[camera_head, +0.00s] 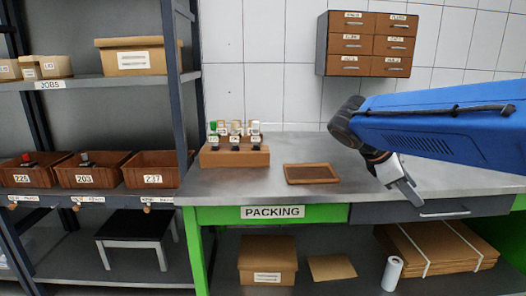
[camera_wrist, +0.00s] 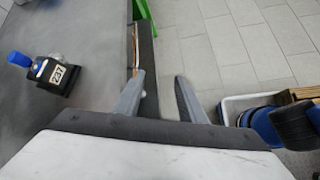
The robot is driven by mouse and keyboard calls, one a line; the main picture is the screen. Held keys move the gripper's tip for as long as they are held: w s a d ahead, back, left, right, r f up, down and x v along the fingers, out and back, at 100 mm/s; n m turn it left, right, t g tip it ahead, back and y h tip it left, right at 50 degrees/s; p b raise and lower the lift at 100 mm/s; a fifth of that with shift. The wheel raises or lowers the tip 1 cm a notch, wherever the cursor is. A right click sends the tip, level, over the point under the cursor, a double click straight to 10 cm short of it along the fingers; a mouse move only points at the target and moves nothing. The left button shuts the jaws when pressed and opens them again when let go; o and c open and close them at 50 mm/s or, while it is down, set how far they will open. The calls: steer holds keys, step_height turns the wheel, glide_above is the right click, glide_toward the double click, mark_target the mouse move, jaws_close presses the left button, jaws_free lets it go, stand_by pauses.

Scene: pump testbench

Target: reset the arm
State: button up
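My arm reaches in from the right in the head view, its blue link crossing above the packing table (camera_head: 340,205). My gripper (camera_head: 412,197) points down near the table's front edge, above the grey drawer (camera_head: 430,212).
A wooden rack (camera_head: 235,157) with several small parts and a brown tray (camera_head: 311,174) sit on the table. A brown drawer cabinet (camera_head: 366,44) hangs on the wall. Shelves at left hold bins, including bin 237 (camera_head: 152,172). Cardboard (camera_head: 436,245) lies below the table.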

steer(key=s+a+f+m+t+y, duration=0.1)
steer(key=s+a+f+m+y, duration=0.3)
steer(key=s+f+m, duration=0.3)
steer(key=s+a+f+m+t+y, duration=0.2)
steer(key=s+a+f+m+y, duration=0.2)
steer(key=s+f+m, duration=0.3)
steer(key=s+f+y, duration=0.1)
steer(key=s+f, duration=0.2)
steer(key=s, duration=0.2)
steer(key=shift+m+t, duration=0.3)
steer(key=shift+r, duration=0.1)
